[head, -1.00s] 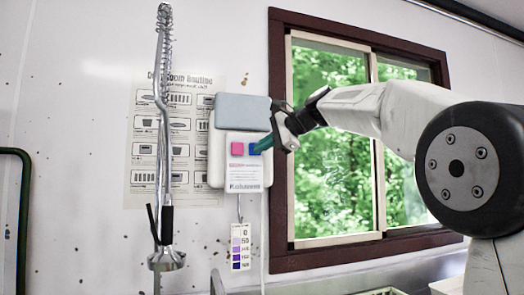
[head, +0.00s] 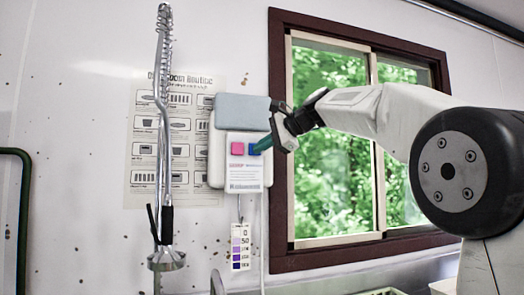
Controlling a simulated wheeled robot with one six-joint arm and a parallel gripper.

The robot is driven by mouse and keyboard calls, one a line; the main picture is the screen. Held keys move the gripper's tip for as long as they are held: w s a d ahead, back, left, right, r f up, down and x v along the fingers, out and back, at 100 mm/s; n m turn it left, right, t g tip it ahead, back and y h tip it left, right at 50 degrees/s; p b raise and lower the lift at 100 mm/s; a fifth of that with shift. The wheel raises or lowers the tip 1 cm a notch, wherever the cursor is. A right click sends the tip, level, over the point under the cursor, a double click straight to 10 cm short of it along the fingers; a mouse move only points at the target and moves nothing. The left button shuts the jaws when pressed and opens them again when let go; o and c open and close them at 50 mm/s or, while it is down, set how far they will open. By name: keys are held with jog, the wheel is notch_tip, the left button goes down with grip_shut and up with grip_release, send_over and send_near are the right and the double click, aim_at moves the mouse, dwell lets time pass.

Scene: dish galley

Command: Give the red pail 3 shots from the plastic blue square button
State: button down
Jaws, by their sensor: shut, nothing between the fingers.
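The red pail is not in view.
A grey spray hose (head: 163,110) hangs left of the dispenser, in front of a paper poster (head: 190,190). A test-strip colour card (head: 241,247) hangs below the dispenser. A dark-framed window (head: 279,200) is behind my arm.

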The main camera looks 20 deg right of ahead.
jog(key=shift+w, duration=0.4)
dwell(0.3)
jog(key=shift+s, duration=1.2)
jog(key=shift+w, duration=0.1)
jog(key=shift+w, duration=0.3)
jog(key=shift+w, duration=0.8)
dwell(0.7)
dwell(0.3)
jog(key=shift+s, duration=1.2)
